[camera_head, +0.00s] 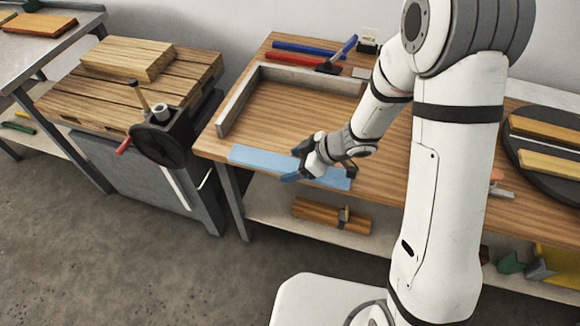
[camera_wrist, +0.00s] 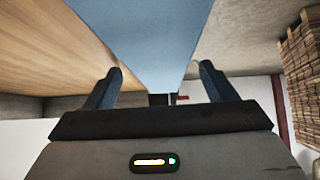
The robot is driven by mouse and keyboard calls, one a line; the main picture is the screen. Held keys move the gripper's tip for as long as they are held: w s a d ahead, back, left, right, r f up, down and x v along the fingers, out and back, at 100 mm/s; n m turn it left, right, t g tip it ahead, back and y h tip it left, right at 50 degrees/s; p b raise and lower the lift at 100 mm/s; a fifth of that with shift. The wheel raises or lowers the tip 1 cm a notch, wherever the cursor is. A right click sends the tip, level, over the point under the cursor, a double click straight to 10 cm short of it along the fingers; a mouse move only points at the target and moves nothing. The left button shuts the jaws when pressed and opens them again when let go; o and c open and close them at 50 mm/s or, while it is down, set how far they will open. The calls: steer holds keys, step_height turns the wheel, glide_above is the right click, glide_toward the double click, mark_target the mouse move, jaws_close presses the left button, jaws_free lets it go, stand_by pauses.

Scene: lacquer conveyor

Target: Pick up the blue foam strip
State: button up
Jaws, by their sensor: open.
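The blue foam strip (camera_head: 260,159) lies flat along the front edge of the wooden workbench in the head view. My gripper (camera_head: 294,166) is low over the strip's middle and hides part of it. In the wrist view the strip (camera_wrist: 150,35) fills the upper middle, running between the two fingers of my gripper (camera_wrist: 158,85). The fingers are spread, one on each side of the strip, with gaps visible. I cannot tell whether either finger touches it.
The workbench (camera_head: 300,105) carries a grey L-shaped fence (camera_head: 238,103) behind the strip, with blue and red bars (camera_head: 305,50) at the back. A vise (camera_head: 160,135) stands on the left. A black round turntable (camera_head: 550,185) with wooden strips is at right. The bench middle is clear.

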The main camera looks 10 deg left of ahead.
steer(key=c, duration=1.1)
steer(key=shift+o, duration=0.2)
steer(key=shift+r, duration=0.15)
